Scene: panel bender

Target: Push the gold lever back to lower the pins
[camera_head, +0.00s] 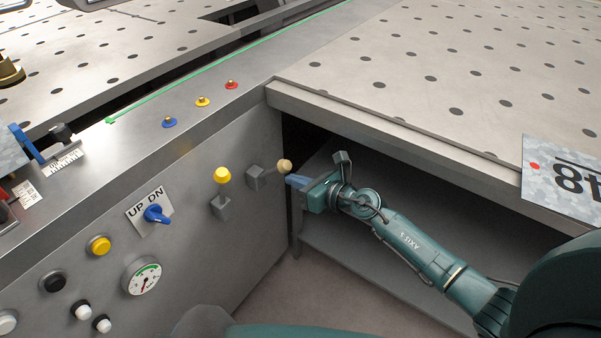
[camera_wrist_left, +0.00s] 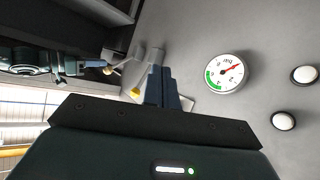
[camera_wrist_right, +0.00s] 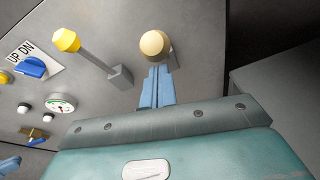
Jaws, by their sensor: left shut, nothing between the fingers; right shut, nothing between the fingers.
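The gold lever, a grey stem with a pale gold ball knob (camera_head: 284,166), sticks out from the machine's front panel near its right end. A second lever with a yellow knob (camera_head: 222,175) stands just left of it. My right gripper (camera_head: 291,181) is shut and empty, its blue fingertips right by the gold ball. In the right wrist view the ball (camera_wrist_right: 154,44) is straight beyond the shut fingertips (camera_wrist_right: 158,70); I cannot tell whether they touch. My left gripper (camera_wrist_left: 162,72) is shut and empty, seen in its own wrist view facing the panel. I cannot make out which parts are the pins.
The panel carries an UP/DN blue switch (camera_head: 157,214), a gauge (camera_head: 142,275) and several push buttons. The perforated table (camera_head: 430,60) overhangs my right arm, with a grey shelf (camera_head: 350,265) below. A "48" sign (camera_head: 565,178) is on the table's edge.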

